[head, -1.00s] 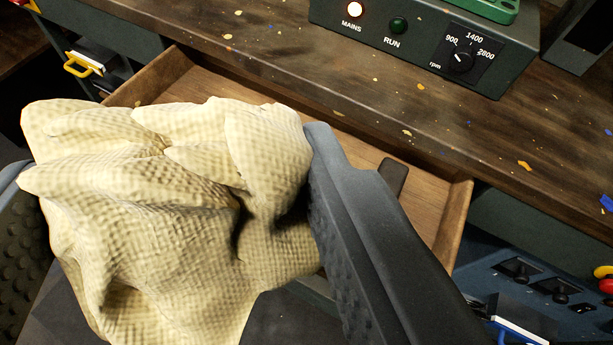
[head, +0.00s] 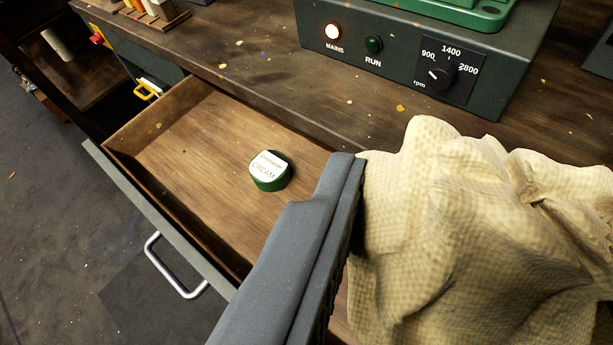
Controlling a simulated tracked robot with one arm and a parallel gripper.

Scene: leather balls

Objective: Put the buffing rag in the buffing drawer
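The buffing rag (head: 470,225) is a bunched, pale yellow checked cloth at the right of the head view. It hangs in my gripper (head: 490,180), against the ridged inner face of the one finger that shows. The other finger is out of the picture or hidden behind the cloth. The open drawer (head: 190,145) has a wooden inside, a grey front and a silver handle (head: 172,267). The rag and finger cover the drawer's right part. I cannot tell whether the rag touches the drawer.
A green round tin marked cream (head: 270,172) lies in the drawer. A control box (head: 400,60) with lit mains lamp and rpm dial stands on the worn bench top (head: 265,85) behind. A yellow handle (head: 147,90) shows at left. Open floor (head: 50,210) lies left of the drawer.

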